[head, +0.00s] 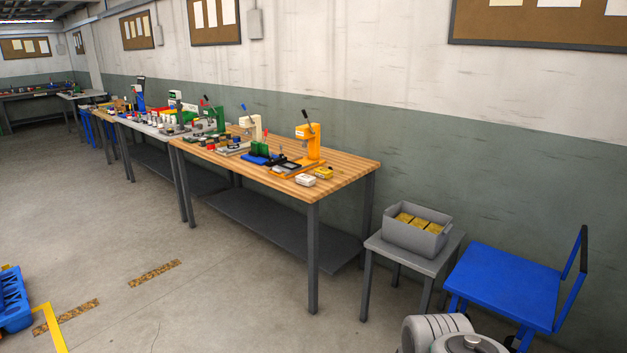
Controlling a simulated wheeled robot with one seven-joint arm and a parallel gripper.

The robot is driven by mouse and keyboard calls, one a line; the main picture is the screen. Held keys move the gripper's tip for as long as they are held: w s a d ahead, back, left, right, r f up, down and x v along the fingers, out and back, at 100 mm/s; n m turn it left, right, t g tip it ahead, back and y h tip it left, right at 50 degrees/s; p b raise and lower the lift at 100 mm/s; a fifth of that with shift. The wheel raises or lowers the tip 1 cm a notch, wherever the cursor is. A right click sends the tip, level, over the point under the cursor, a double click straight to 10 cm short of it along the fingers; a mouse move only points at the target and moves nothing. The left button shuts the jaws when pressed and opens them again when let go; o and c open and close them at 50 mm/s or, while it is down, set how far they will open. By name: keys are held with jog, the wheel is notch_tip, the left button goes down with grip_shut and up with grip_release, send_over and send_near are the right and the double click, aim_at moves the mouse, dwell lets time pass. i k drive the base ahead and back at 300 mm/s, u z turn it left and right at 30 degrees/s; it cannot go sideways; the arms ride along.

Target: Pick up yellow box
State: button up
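A small yellow box (323,173) sits on the near right end of the wooden workbench (345,172). It lies close to the bench's front edge, just right of a small white box (305,180) and in front of an orange press (307,145). A grey bin (410,238) on a low grey table (440,263) holds several yellow items (420,222); what they are is too small to tell. Part of my arm shows at the bottom right, but my gripper is not in view.
A blue cart (505,280) with an upright handle stands right of the low table. More presses and small parts crowd the bench to the left, including a green press (215,120). A blue object (12,300) is at the left edge. The floor before the bench is clear.

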aim_at(323, 172)
jog(key=u, duration=0.1)
jog(key=i, duration=1.45)
jog(key=u, duration=0.65)
jog(key=i, duration=0.95)
jog(key=z, duration=0.45)
jog(key=i, duration=0.9)
jog(key=z, duration=0.7)
